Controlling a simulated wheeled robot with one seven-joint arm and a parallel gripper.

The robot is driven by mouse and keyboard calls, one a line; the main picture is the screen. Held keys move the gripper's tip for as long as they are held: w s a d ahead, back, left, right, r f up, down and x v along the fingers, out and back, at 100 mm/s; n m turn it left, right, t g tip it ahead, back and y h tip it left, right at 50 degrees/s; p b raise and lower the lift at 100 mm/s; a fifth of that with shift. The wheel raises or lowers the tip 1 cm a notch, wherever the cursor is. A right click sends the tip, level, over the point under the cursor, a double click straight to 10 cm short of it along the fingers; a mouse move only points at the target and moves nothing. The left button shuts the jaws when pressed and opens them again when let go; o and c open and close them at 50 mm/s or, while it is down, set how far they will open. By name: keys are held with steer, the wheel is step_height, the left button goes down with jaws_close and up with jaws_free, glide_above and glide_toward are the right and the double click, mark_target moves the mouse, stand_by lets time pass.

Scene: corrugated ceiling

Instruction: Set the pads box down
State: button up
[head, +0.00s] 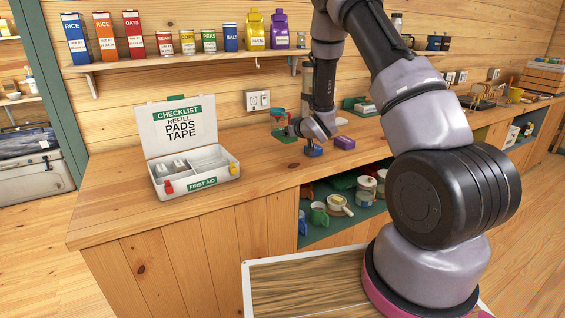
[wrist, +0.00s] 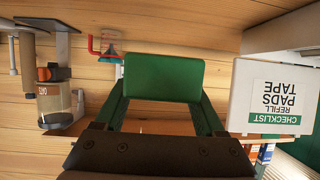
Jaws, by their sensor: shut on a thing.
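My gripper (wrist: 163,100) is shut on a small green box (wrist: 163,77), which I take to be the pads box; no label shows on the side facing the wrist camera. In the head view the green box (head: 284,137) shows small at my gripper (head: 291,131), over the back of the wooden counter. I cannot tell whether it touches the counter. The open white first aid case (head: 194,185) stands at the counter's left end, well left of my gripper. Its lid (head: 179,127) reads checklist, refill, pads, tape, and it also shows in the wrist view (wrist: 278,95).
A blue item (head: 314,151) and a purple box (head: 345,142) lie close to the right of my gripper. A teal and red cup (head: 278,117) is behind it. The counter (head: 245,150) is clear between the case and my gripper. A shelf of food boxes hangs above.

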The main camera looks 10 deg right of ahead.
mark_target(283, 162)
steer(key=shift+a, duration=0.1)
steer(key=shift+w+f, duration=0.1)
steer(key=shift+f, duration=4.7)
steer(key=shift+f, duration=0.2)
steer(key=o, duration=1.3)
